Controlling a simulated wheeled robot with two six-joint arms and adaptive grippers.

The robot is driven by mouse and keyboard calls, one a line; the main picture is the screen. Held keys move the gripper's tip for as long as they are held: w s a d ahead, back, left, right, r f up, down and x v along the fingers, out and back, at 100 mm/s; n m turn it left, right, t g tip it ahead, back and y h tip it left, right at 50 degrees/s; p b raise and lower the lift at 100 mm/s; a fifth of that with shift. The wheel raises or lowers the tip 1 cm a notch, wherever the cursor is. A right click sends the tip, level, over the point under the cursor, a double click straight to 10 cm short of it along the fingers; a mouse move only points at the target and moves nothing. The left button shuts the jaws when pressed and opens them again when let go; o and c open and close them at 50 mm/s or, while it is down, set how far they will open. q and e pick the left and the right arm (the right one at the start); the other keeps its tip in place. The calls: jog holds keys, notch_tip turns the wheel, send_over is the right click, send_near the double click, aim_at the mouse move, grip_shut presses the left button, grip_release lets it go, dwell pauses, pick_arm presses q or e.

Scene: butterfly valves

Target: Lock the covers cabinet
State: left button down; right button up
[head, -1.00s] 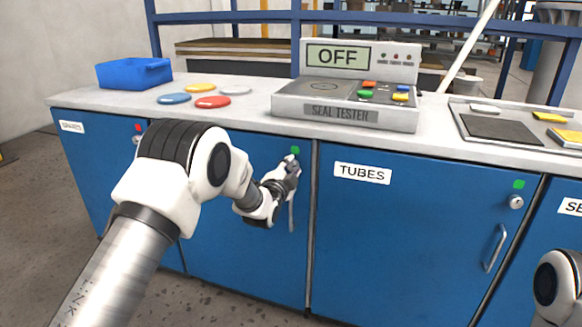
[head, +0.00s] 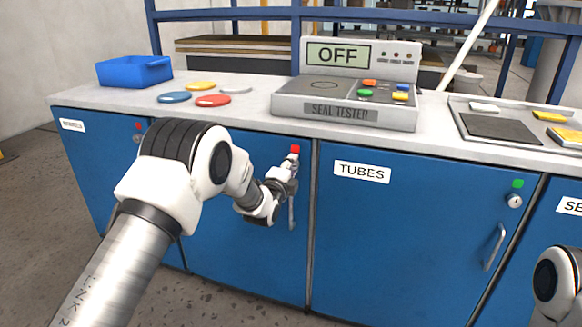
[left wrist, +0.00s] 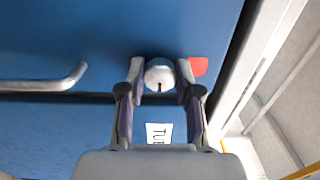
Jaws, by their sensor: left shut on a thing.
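The blue cabinet door (head: 215,255) left of the TUBES door is the one my left arm is at; my arm covers where its label might be, so I cannot read its name. My left gripper (head: 290,168) is at the top right corner of this door. In the left wrist view my gripper (left wrist: 159,78) is shut on the round lock knob (left wrist: 159,72), one finger on each side. The knob's slot lines up with the fingers' direction. A red indicator (head: 295,149) sits just above the lock and also shows in the left wrist view (left wrist: 199,66). My right gripper is out of view.
The door's handle (head: 292,213) hangs just below my gripper. The TUBES door (head: 410,235) has a green indicator (head: 518,184). The counter above holds a seal tester (head: 345,100) reading OFF, several coloured discs (head: 213,100) and a blue bin (head: 134,71).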

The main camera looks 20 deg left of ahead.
pick_arm(q)
jog(key=c, duration=0.8)
grip_release()
jog(key=s, duration=1.2)
jog(key=shift+a, duration=0.2)
jog(key=shift+f, duration=0.1)
